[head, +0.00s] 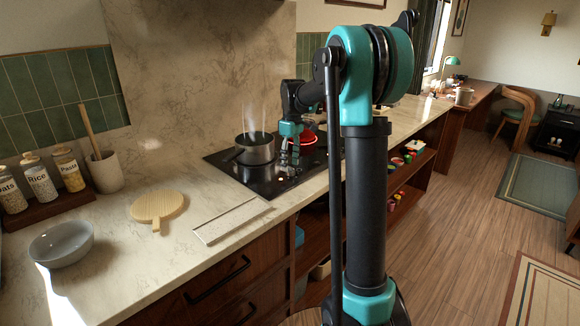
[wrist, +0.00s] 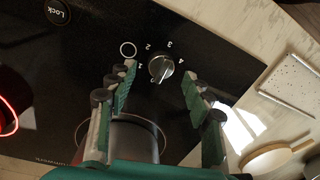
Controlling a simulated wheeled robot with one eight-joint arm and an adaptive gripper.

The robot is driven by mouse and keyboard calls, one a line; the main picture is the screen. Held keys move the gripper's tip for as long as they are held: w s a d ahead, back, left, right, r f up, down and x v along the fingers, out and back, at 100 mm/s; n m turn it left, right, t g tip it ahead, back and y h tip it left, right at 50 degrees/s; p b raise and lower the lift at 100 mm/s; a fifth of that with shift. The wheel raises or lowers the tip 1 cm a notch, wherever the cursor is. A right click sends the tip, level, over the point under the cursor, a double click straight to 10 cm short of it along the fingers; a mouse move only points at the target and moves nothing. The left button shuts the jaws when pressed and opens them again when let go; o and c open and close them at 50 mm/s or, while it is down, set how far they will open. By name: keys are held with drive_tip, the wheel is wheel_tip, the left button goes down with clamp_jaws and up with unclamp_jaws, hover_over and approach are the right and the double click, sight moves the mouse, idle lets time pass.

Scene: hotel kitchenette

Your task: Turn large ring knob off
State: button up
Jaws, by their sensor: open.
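My gripper (wrist: 159,71) is open above the cooktop. Its two teal-padded fingers appear on either side of the knob, with no visible contact. In the head view my gripper (head: 290,156) is low over the cooktop, right of a steaming pot (head: 255,150), and the knob cannot be made out.
A red-glowing ring (wrist: 12,108) shows at the wrist view's left edge. A red item (head: 308,138) is behind my gripper. A speckled board (head: 231,220), a wooden board (head: 157,205) and a grey bowl (head: 61,243) lie on the counter. The counter between them is clear.

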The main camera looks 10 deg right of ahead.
wheel_tip(320, 180, up, 10)
drive_tip(key=shift+w+d, duration=0.25)
idle(0.3)
